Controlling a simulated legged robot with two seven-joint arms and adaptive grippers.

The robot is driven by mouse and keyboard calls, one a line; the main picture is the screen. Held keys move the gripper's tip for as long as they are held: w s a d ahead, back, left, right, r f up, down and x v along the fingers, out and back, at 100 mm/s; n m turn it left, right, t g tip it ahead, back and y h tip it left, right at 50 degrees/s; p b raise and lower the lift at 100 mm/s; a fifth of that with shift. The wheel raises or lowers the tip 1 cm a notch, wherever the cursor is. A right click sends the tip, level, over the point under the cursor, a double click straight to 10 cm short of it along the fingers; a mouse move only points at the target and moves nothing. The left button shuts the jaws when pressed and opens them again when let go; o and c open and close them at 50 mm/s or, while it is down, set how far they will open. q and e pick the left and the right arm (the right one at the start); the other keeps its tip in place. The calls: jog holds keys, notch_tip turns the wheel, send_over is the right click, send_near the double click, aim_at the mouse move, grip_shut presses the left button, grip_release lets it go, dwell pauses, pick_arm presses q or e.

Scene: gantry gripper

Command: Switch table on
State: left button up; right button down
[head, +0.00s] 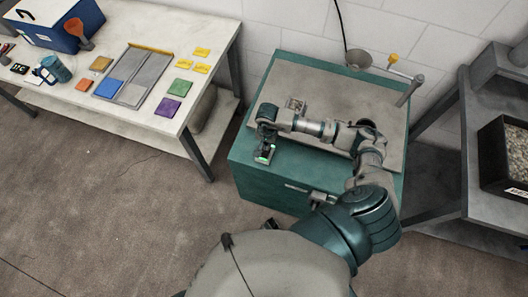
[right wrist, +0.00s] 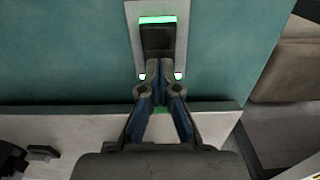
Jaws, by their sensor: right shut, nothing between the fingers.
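The table (head: 240,165) is a teal cabinet with a grey top, in the middle of the head view. A small switch plate (head: 264,154) with a green light sits on its front side at the left. In the right wrist view the switch (right wrist: 158,38) is a dark rocker in a pale plate, with a bright green strip above it and small lights at both sides. My right gripper (right wrist: 158,64) is shut and empty, its fingertips over the rocker's lower part. I cannot tell whether they touch it. In the head view this gripper (head: 265,142) is at the switch. My left gripper is out of view.
A pole (head: 408,90) and a hanging cable with a round cup (head: 358,60) stand at the table's back right. A white workbench (head: 140,108) with coloured tiles and a blue box (head: 62,22) is at left. A grey rack (head: 450,130) is at right. Floor is open at front left.

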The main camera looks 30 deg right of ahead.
jog(key=shift+r+p, duration=1.8)
jog(key=shift+r, duration=1.65)
jog(key=shift+f, duration=0.1)
